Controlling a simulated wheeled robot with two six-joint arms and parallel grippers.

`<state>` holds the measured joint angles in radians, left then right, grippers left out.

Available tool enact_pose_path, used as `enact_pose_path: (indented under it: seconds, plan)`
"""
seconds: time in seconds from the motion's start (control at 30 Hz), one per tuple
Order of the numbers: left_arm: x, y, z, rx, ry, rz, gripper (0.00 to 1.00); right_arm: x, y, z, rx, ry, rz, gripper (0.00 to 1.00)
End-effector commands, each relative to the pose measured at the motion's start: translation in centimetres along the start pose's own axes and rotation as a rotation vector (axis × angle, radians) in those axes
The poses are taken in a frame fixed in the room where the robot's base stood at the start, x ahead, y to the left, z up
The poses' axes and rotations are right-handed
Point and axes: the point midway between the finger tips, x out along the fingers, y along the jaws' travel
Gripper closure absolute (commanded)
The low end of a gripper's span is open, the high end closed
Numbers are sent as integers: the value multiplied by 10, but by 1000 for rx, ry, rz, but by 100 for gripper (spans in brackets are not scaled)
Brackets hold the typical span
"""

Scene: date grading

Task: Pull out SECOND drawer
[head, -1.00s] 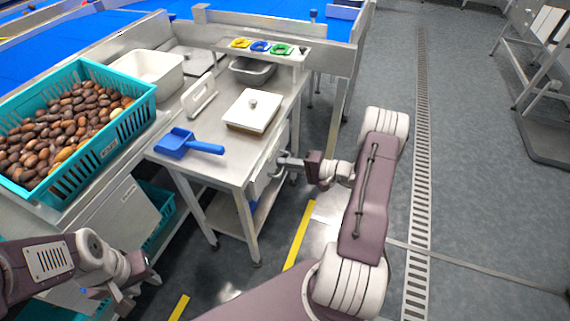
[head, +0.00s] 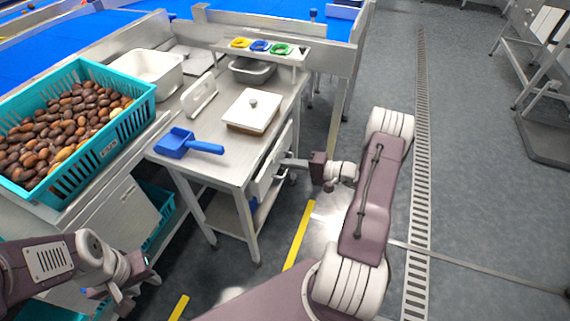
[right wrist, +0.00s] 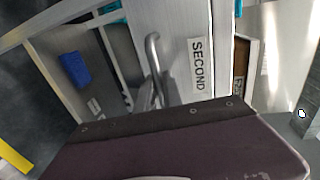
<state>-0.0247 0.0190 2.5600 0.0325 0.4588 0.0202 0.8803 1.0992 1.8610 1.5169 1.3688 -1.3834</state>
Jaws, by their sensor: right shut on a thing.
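The drawer marked SECOND (right wrist: 180,45) fills the middle of the right wrist view, its label (right wrist: 199,66) turned sideways. Its pale front (head: 268,176) shows on the right side of the small steel table in the head view. My right gripper (head: 286,162) is shut on its bar handle (right wrist: 152,48); the fingers (right wrist: 155,95) show in the right wrist view, partly hidden by the gripper body. My left gripper (head: 138,290) hangs low at the left, away from the drawer, and looks open and empty.
A teal crate of dates (head: 112,138) stands at the left. Another drawer front (right wrist: 240,75) is beside SECOND. The floor (head: 470,210) at the right is clear.

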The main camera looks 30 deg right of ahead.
Motion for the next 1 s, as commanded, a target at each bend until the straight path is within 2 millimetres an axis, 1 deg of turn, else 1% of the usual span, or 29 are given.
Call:
enact_pose_path:
  seconds: [0.4, 0.5, 0.6, 0.7, 0.8, 1.0]
  plan:
    - [8, 0, 1, 0, 0, 0, 64, -103, 24, 0, 0, 5, 3, 100]
    - [11, 0, 1, 0, 0, 0, 64, -124, 29, 0, 1, 4, 2, 100]
    - [12, 0, 1, 0, 0, 0, 64, -142, 32, 0, 1, 2, 2, 100]
    - [14, 0, 1, 0, 0, 0, 64, -154, 35, 0, 1, 1, 3, 100]
    - [14, 0, 1, 0, 0, 0, 64, -162, 36, 1, 1, 0, 2, 100]
    - [14, 0, 2, 0, 0, 0, 64, -167, 36, 1, 2, -2, 2, 100]
